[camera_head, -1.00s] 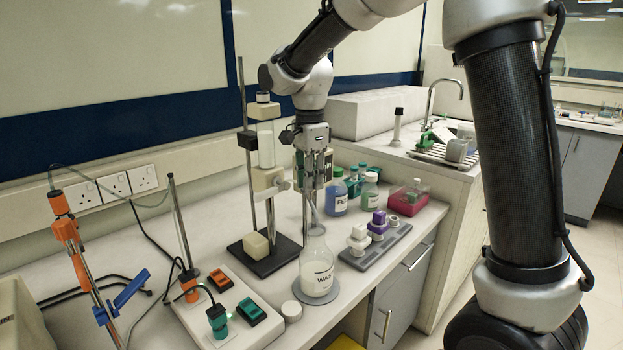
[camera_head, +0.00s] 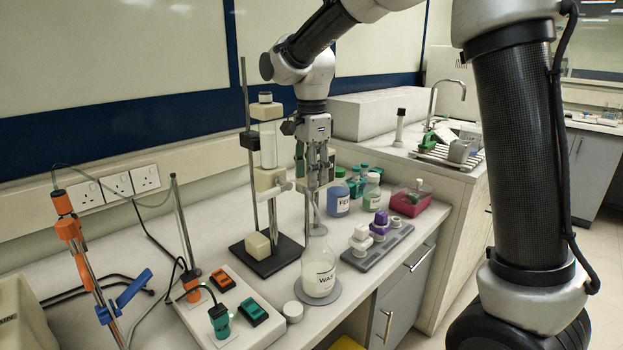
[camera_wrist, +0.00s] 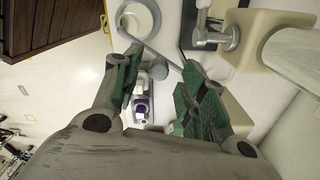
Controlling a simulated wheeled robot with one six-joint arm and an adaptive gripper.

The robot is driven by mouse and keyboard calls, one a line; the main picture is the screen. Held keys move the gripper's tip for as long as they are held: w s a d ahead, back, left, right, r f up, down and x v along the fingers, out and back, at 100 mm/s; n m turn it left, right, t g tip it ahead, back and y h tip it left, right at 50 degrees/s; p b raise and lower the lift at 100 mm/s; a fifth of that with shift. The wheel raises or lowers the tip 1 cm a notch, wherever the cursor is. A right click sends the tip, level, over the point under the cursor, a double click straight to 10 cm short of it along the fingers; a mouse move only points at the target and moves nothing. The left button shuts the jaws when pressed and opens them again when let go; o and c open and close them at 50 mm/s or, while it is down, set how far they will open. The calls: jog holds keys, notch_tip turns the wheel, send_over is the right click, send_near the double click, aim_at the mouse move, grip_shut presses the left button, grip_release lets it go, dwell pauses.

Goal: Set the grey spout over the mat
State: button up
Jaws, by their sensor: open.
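The grey spout (camera_wrist: 155,54) is a thin slanted tube in the wrist view. It runs between my open gripper fingers toward a round bottle top (camera_wrist: 138,18). In the head view the spout (camera_head: 316,210) hangs below my gripper (camera_head: 318,186), just above the neck of a clear bottle (camera_head: 318,275). Much of the spout is hidden by the fingers there. The bottle stands upright on the round grey mat (camera_head: 322,301) near the bench front. My gripper, also in the wrist view (camera_wrist: 157,75), is open with green-padded fingers apart.
A column stand (camera_head: 268,180) with stopcock is close left of my gripper. A grey rack (camera_head: 376,247) with white and purple pieces stands right of the bottle. A white lid (camera_head: 293,311) and a switch box (camera_head: 222,312) lie left of the mat. Several bottles stand behind.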

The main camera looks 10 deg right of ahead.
notch_tip(320, 180, up, 10)
dwell(0.3)
jog(key=s+d+f+n+t, duration=0.2)
jog(key=s+d+n, duration=0.5)
jog(key=s+d, duration=0.4)
jog(key=s+d+f+n+t, duration=0.2)
jog(key=s+d+f+n, duration=0.2)
jog(key=s+d+n, duration=0.3)
jog(key=s+d, duration=0.4)
jog(key=s, duration=0.4)
jog(key=shift+s+f, duration=0.2)
jog(key=shift+f, duration=0.05)
